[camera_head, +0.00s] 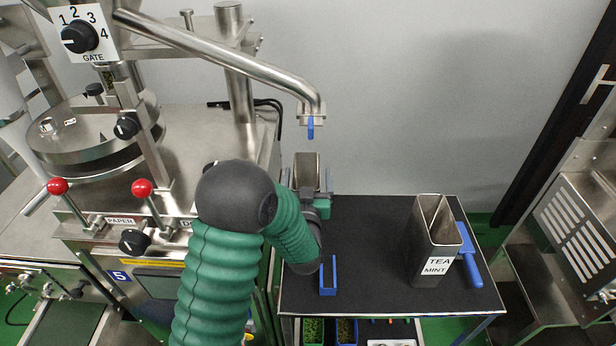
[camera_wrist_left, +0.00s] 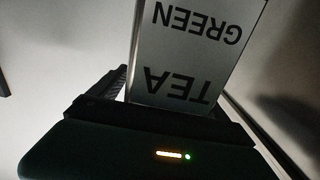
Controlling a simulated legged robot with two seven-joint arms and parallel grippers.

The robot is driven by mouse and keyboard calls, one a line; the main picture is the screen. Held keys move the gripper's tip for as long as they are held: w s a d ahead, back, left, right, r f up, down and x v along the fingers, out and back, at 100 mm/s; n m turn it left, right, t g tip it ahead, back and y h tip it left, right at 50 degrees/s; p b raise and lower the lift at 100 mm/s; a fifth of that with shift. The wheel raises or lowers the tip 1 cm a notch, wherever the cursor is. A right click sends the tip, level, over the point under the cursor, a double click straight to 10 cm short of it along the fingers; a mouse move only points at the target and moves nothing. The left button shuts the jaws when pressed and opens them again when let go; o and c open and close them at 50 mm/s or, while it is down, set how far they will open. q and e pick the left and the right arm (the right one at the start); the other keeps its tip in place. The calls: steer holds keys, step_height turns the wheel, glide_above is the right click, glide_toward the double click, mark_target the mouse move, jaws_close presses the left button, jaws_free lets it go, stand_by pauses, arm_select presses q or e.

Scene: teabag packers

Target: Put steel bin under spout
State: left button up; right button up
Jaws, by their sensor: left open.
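A steel bin (camera_head: 307,165) stands at the table's back left, below the blue-tipped spout (camera_head: 310,127), with a gap between. In the left wrist view, this bin (camera_wrist_left: 190,50) carries a label reading GREEN TEA, upside down. My left gripper (camera_head: 309,188) is open at the bin, with a finger on either side of it. The arm hides the bin's lower front. A second steel bin (camera_head: 432,245), labelled TEA MINT, stands upright on the right of the table. My right gripper is not in view.
The black tabletop (camera_head: 370,260) is clear between the bins. A blue holder (camera_head: 328,277) sits near its front left, and a blue scoop (camera_head: 469,258) lies beside the mint bin. The packing machine (camera_head: 180,120) with red-knobbed levers stands left.

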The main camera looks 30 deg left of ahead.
arm_select(q)
steer(key=p+v, duration=0.9)
steer(key=v, duration=0.3)
steer(key=shift+s+a, duration=0.1)
steer(key=shift+a, duration=0.05)
stand_by(0.5)
steer(key=shift+c, duration=0.5)
stand_by(1.1)
